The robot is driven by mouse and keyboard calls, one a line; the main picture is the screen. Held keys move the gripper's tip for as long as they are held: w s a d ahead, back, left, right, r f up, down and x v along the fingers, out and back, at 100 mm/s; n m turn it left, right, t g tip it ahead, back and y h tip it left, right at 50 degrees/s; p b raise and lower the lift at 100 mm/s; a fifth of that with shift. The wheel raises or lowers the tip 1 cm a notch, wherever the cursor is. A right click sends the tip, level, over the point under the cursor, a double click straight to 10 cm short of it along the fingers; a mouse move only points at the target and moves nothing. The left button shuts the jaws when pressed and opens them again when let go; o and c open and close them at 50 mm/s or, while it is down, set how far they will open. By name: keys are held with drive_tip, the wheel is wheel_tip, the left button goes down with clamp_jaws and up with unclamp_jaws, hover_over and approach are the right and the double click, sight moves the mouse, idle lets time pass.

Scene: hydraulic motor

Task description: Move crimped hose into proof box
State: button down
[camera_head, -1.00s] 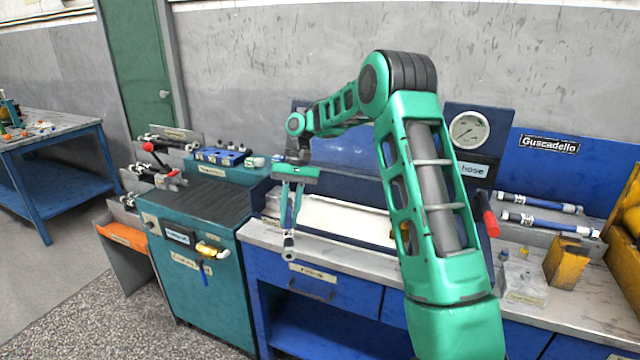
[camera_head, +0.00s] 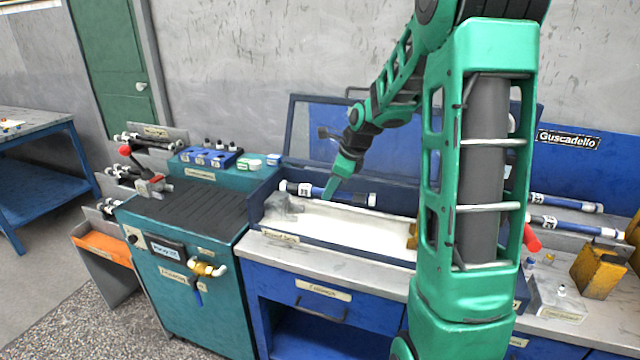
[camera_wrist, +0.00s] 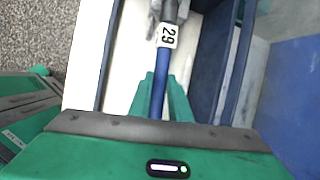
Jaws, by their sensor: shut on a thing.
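My arm hides the box's right part.
A teal cabinet (camera_head: 185,250) with a ribbed top stands left of the box. More blue hoses (camera_head: 570,225) lie on a rack at the right, near a yellow block (camera_head: 600,268). The bench's front edge runs below the box.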

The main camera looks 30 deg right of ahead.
drive_tip(key=shift+d+m, duration=0.4)
drive_tip(key=shift+d, duration=0.05)
drive_tip(key=shift+w+a+f, duration=0.1)
drive_tip(key=shift+f, duration=4)
drive_tip(key=shift+f, duration=0.55)
drive_tip(key=c, duration=1.6)
unclamp_jaws()
drive_tip(key=shift+o, duration=0.2)
drive_tip(key=shift+s, duration=0.2)
drive_tip(key=shift+f, duration=0.1)
